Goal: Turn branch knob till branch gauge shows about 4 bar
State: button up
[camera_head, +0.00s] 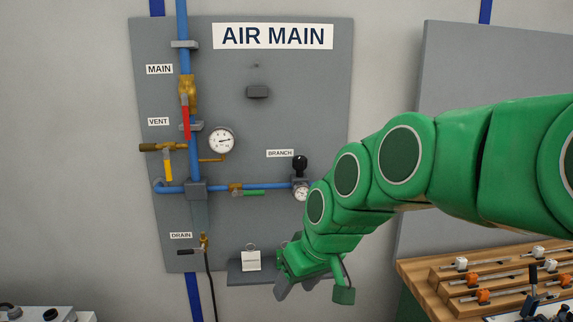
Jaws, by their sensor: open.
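The black branch knob (300,164) sits just right of the BRANCH label (280,153) on the grey AIR MAIN panel (310,90). The small round branch gauge (301,193) is directly below it; its reading is too small to tell. My green arm comes in from the right, its links close to the gauge's right side. My gripper (312,290) is open and empty, below the knob and gauge near the panel's lower edge. It is apart from the knob.
A small shelf (242,279) bears a white tag (251,261). A wooden rack (440,285) stands lower right.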

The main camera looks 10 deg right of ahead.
jog(key=w+a+r+n+t+y, duration=0.1)
jog(key=w+r+t, duration=0.15)
jog(key=w, duration=0.35)
jog(key=w+r+t+y, duration=0.1)
jog(key=w+r, duration=0.3)
jog(key=w, duration=0.3)
jog(key=m+t, duration=0.1)
jog(key=t, duration=0.5)
send_near(304, 161)
jog(key=shift+g, duration=0.25)
jog(key=x, duration=0.4)
jog(key=shift+w+r, duration=0.15)
jog(key=shift+w, duration=0.2)
jog(key=shift+x, duration=3.85)
jog(key=shift+s+a, duration=0.1)
jog(key=c, duration=0.7)
